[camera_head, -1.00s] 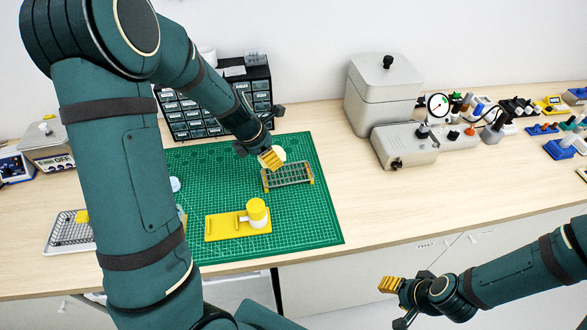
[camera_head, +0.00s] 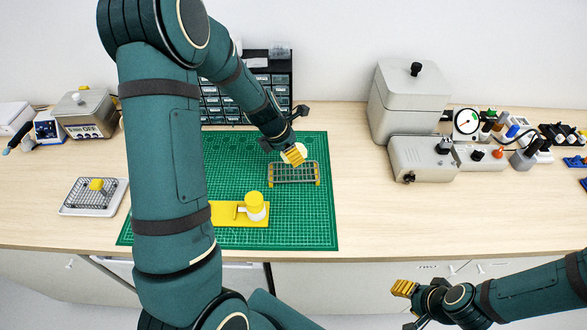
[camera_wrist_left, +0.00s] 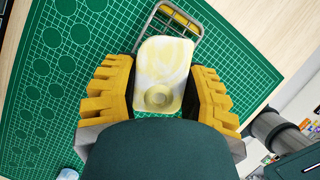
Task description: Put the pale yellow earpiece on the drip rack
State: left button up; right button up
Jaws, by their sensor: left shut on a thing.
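The pale yellow earpiece (camera_wrist_left: 162,70) is a marbled pale yellow and white piece with a round raised ring, held between the yellow fingers of my left gripper (camera_wrist_left: 160,95). In the head view the earpiece (camera_head: 298,150) shows as a small pale patch by the left gripper (camera_head: 291,155). The drip rack (camera_head: 294,174), a wire rack with yellowish ends, stands on the green mat just below and in front of the gripper in the picture. In the wrist view part of the rack (camera_wrist_left: 190,30) shows behind the earpiece; whether they touch is unclear. My right gripper (camera_head: 404,288) is empty, in front of the bench.
A yellow fixture with a yellow-capped white jar (camera_head: 255,205) stands on the green mat (camera_head: 305,228). A tray with a wire basket (camera_head: 80,198) holding a yellow block is at left. A drawer cabinet (camera_head: 276,85) stands behind; grey boxes (camera_head: 410,100) are at right.

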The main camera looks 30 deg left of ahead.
aim_at(295, 170)
pick_arm(q)
notch_tip(295, 170, down, 6)
jog(key=shift+r+b, duration=0.1)
jog(key=shift+b, duration=0.5)
jog(key=shift+w+f, duration=0.1)
jog(key=shift+f, duration=0.2)
jog(key=shift+f, duration=0.1)
jog(key=o, duration=1.2)
